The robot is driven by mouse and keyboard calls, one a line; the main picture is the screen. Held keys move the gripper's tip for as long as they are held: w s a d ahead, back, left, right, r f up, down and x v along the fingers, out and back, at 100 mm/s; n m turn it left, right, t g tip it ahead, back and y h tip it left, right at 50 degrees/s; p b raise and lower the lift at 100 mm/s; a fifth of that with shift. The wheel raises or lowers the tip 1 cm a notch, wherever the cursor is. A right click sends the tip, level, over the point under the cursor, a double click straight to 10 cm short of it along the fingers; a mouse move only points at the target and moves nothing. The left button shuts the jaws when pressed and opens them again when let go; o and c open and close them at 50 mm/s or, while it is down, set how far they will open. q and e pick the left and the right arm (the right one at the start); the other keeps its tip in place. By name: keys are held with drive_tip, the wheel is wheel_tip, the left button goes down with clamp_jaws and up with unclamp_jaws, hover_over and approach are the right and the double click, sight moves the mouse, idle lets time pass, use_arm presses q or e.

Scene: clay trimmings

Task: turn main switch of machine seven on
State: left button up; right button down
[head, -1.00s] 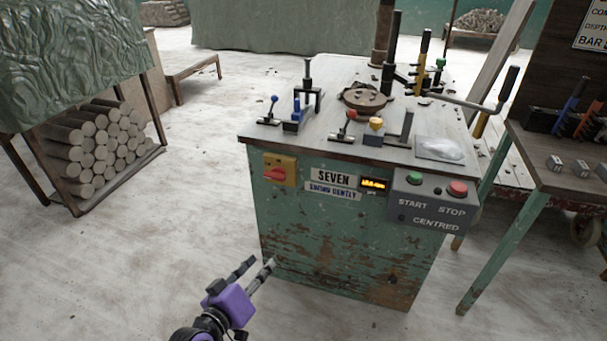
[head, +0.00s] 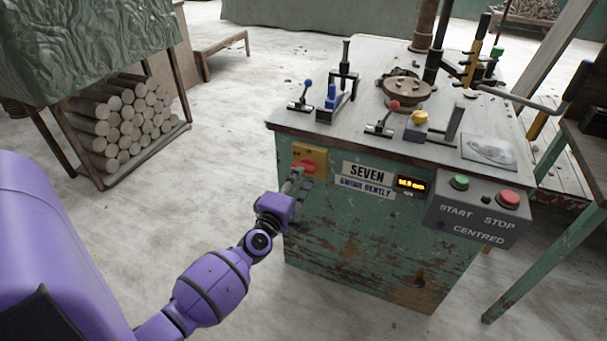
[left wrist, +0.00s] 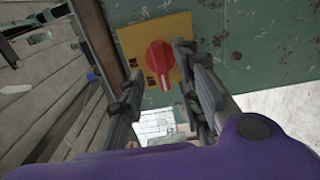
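Machine seven (head: 340,225) is a worn green cabinet with a grey top and a "SEVEN" label. Its main switch is a red rotary knob (head: 309,162) on a yellow plate (head: 320,155) at the front's upper left. The left gripper (head: 298,180) is at the switch and partly covers it in the head view. In the left wrist view, its fingers (left wrist: 158,68) are spread apart, with the red knob (left wrist: 159,58) showing between and just beyond their tips. I cannot tell whether either finger touches it. The right gripper is not in view.
A control box (head: 478,215) with a green start button and red stop button is on the front's right. Several levers and a round chuck (head: 407,93) stand on the machine top. A rack of clay logs (head: 120,130) is at the left. The floor between is clear.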

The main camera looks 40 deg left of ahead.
use_arm(q)
drive_tip(key=x, duration=0.3)
drive_tip(key=shift+w, duration=0.2)
drive_tip(key=shift+c, duration=0.3)
clamp_jaws()
